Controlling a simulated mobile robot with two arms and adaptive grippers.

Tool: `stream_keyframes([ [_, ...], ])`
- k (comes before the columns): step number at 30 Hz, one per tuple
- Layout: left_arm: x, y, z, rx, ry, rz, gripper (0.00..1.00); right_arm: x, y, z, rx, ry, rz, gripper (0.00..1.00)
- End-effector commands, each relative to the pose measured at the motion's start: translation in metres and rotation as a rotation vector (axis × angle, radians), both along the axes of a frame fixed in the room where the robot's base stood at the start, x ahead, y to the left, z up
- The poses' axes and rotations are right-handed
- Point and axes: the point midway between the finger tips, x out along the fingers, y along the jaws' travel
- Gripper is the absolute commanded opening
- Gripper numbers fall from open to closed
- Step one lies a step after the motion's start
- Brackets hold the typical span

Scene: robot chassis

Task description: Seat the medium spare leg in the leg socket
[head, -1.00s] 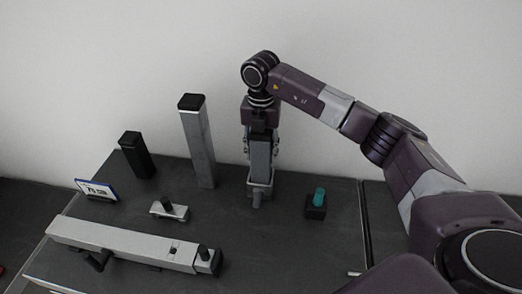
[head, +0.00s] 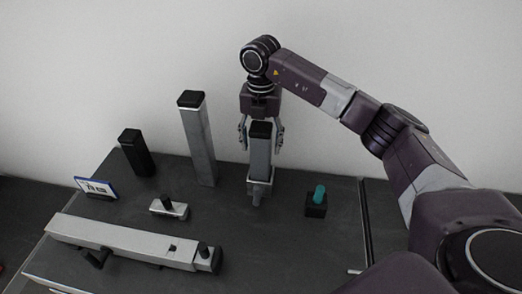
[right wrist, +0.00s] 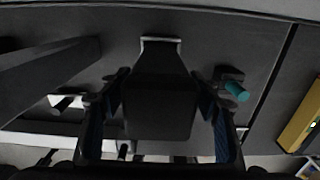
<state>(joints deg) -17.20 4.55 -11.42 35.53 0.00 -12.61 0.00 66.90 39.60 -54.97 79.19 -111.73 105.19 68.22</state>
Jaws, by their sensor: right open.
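The medium spare leg (head: 260,160), a grey square post with a black cap, stands upright near the middle of the table. Its foot meets a grey fitting with a stubby knob, probably the leg socket (head: 256,190); how deep it sits is hidden. My right gripper (head: 261,136) is open, with its fingers apart on either side of the leg's upper part. In the right wrist view, the leg's dark cap (right wrist: 158,110) lies between the open fingers, with the light fitting edge (right wrist: 160,40) beyond. My left gripper is not in view.
A tall grey post (head: 199,145) and a short black post (head: 136,155) stand left. A small sign (head: 96,188), a grey block with a knob (head: 168,208) and a long light rail (head: 125,240) lie nearer. A teal-knobbed black block (head: 316,205) stands right.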

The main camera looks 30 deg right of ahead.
Motion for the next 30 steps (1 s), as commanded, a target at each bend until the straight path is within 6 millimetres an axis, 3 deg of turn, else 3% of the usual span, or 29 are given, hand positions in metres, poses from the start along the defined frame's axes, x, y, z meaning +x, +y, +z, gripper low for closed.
stream_keyframes([
  [6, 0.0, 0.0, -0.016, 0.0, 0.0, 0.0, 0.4, 0.001, 0.001, 0.049, 0.002, -0.006, 0.0, 0.57],
  [12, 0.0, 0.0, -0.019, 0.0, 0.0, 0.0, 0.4, 0.001, 0.0, 0.083, -0.001, -0.003, 0.0, 0.57],
  [18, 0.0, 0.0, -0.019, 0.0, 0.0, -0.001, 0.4, 0.0, 0.0, 0.094, 0.001, -0.001, 0.0, 0.57],
  [30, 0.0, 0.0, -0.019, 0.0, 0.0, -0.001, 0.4, 0.0, 0.0, 0.095, 0.0, 0.0, 0.0, 0.57],
])
